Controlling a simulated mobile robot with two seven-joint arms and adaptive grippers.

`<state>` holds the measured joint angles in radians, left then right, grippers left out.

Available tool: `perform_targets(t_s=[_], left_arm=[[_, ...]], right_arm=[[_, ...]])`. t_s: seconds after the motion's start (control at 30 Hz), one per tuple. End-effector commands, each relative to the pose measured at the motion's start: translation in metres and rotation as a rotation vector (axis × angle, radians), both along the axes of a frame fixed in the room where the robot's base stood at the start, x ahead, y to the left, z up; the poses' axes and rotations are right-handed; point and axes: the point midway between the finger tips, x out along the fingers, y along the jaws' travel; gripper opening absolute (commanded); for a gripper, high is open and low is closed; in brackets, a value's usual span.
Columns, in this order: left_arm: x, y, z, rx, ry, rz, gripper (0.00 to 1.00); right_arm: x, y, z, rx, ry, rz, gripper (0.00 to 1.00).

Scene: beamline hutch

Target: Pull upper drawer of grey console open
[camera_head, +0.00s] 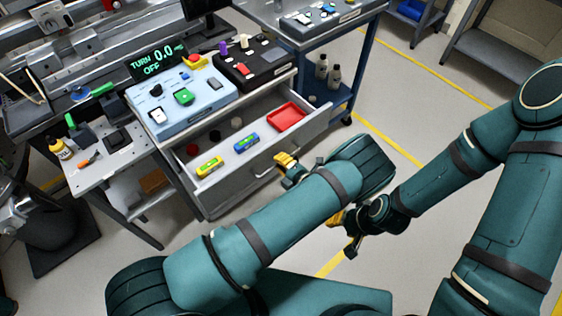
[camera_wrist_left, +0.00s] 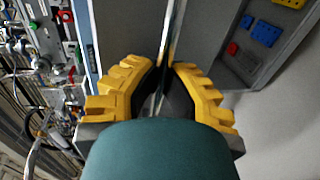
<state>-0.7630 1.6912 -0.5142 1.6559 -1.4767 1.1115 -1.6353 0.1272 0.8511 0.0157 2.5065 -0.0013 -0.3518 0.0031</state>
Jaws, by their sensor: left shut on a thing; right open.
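The grey console's upper drawer (camera_head: 228,147) stands open in the head view, with its inside and contents showing. Its front panel faces the lower right and carries a bar handle (camera_head: 264,172). My left gripper (camera_head: 285,161) is at the handle, with its yellow fingers shut on it. In the left wrist view the yellow fingers of the left gripper (camera_wrist_left: 168,82) stand on both sides of a thin metal bar. The grip itself is partly hidden by my wrist. My right gripper (camera_head: 345,228) is open and empty over the floor, apart from the drawer.
The drawer holds a red tray (camera_head: 288,117), a blue block (camera_head: 246,143), a yellow-green block (camera_head: 209,166) and small round pieces. A light blue control box (camera_head: 190,101) and a black box (camera_head: 254,65) stand on top. The floor (camera_head: 390,110) to the right is clear.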

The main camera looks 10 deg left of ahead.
Motion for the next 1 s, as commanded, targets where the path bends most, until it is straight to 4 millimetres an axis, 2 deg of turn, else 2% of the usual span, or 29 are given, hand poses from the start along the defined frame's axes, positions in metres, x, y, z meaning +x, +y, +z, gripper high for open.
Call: perform_targets(t_s=[0.07, 0.17, 0.2, 0.57, 0.67, 0.8, 0.87, 0.9, 0.93, 1.0], left_arm=[[0.000, 0.000, -0.001, 0.000, 0.002, 0.001, 0.00], [0.000, 0.000, -0.001, 0.000, 0.002, 0.001, 0.34], [0.000, 0.000, -0.001, -0.001, 0.001, 0.001, 0.41], [0.000, 0.000, 0.004, -0.001, -0.001, 0.000, 0.41], [0.001, 0.000, 0.015, -0.001, -0.001, 0.001, 0.41], [0.001, 0.000, 0.042, -0.001, -0.004, 0.001, 0.41], [0.001, 0.000, 0.054, 0.000, -0.006, 0.002, 0.51], [0.001, 0.000, 0.062, 0.000, -0.007, 0.002, 0.49], [0.001, 0.000, 0.067, 0.000, -0.006, 0.001, 0.41], [0.000, 0.000, 0.078, 0.001, -0.004, 0.002, 0.41]], right_arm=[[0.000, 0.000, 0.000, 0.000, 0.000, 0.000, 0.47], [0.000, 0.000, 0.000, 0.000, 0.000, 0.000, 0.47], [0.000, 0.000, 0.000, 0.000, 0.000, 0.000, 0.47], [0.000, 0.000, 0.000, 0.000, 0.000, 0.000, 0.47], [0.000, 0.000, 0.000, 0.000, 0.000, 0.000, 0.47], [0.000, 0.000, 0.000, 0.000, 0.000, 0.000, 0.47], [0.000, 0.000, 0.000, 0.000, 0.000, 0.000, 0.47], [0.000, 0.000, 0.000, 0.000, 0.000, 0.000, 0.47], [0.000, 0.000, 0.000, 0.000, 0.000, 0.000, 0.47], [0.000, 0.000, 0.000, 0.000, 0.000, 0.000, 0.47]])
